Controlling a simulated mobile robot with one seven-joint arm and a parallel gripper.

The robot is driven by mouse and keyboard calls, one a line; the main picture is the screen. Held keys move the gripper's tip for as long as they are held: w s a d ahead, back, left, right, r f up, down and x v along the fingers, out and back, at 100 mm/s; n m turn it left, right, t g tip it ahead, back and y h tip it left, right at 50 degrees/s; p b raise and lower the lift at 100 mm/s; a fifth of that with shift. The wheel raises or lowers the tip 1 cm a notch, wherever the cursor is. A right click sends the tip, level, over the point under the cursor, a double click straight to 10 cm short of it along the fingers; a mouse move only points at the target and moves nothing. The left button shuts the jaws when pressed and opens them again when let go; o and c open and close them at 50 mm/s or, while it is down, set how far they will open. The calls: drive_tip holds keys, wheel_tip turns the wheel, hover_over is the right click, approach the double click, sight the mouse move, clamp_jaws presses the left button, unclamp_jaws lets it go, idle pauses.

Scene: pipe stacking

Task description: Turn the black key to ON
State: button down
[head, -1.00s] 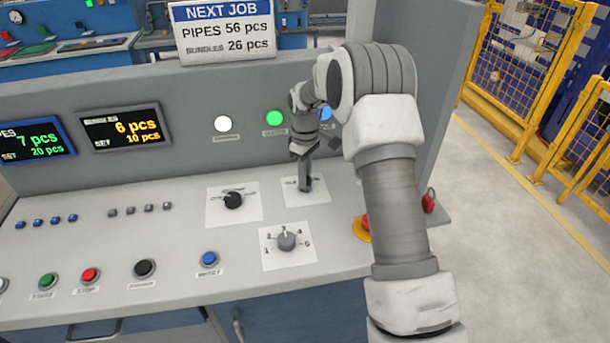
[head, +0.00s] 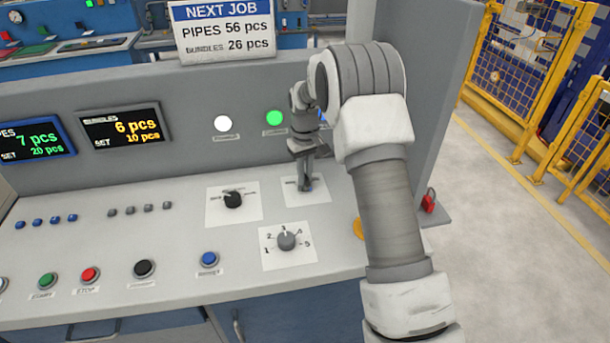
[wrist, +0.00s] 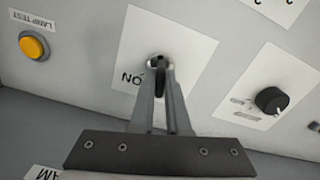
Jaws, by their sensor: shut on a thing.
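The black key sits in a switch on a white plate (head: 318,190) on the sloped console top. In the wrist view only a small dark part of the key (wrist: 158,65) shows between the fingertips. My gripper (wrist: 160,72) points down at the plate (wrist: 190,45) with its fingers closed around the key. In the head view my gripper (head: 305,187) covers the key. Part of the lettering beside the switch shows in the wrist view; the rest is hidden by the fingers, and the key's exact angle is unclear.
A black selector knob (head: 233,200) is just left of the key plate, and a grey numbered dial (head: 286,241) is in front. The console's upright panel (head: 190,105) stands behind. A yellow lamp-test button (wrist: 34,46) shows in the wrist view.

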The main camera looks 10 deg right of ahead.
drive_tip(key=m, duration=1.1)
drive_tip(key=shift+m+p, duration=0.35)
drive_tip(key=shift+m, duration=0.05)
idle(0.3)
drive_tip(key=c, duration=0.9)
unclamp_jaws()
drive_tip(key=shift+r, duration=0.15)
wheel_tip(320, 180, up, 17)
drive_tip(key=shift+p, duration=0.4)
drive_tip(key=shift+r, duration=0.15)
